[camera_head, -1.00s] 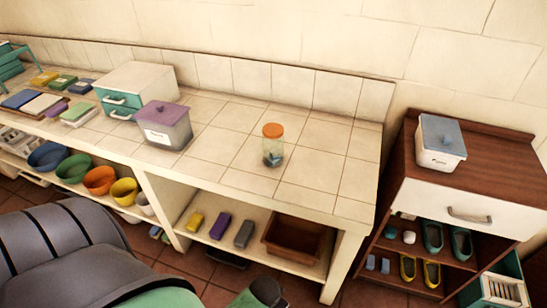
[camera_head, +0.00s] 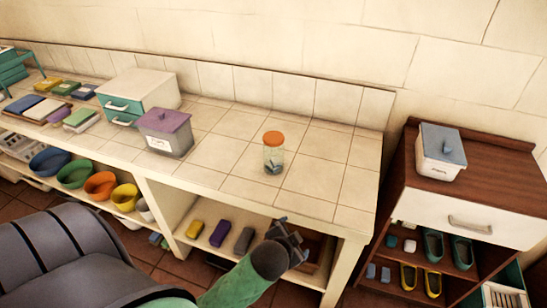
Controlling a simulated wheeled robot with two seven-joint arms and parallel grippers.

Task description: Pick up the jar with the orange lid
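The clear glass jar (camera_head: 273,161) with an orange lid (camera_head: 274,138) stands upright on the tiled counter, right of its middle. Something small and bluish is inside it. My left gripper (camera_head: 287,229) is at the counter's front edge, below and in front of the jar and apart from it. Its green arm comes up from the lower left. The fingers are small and dark, and I cannot tell whether they are open. My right gripper is not in view.
A purple-lidded bin (camera_head: 165,133) and a white and teal drawer box (camera_head: 138,97) stand left of the jar. The counter (camera_head: 325,172) around the jar is clear. A brown tray (camera_head: 318,250) on the lower shelf is partly behind my gripper. A wooden cabinet (camera_head: 490,180) stands right.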

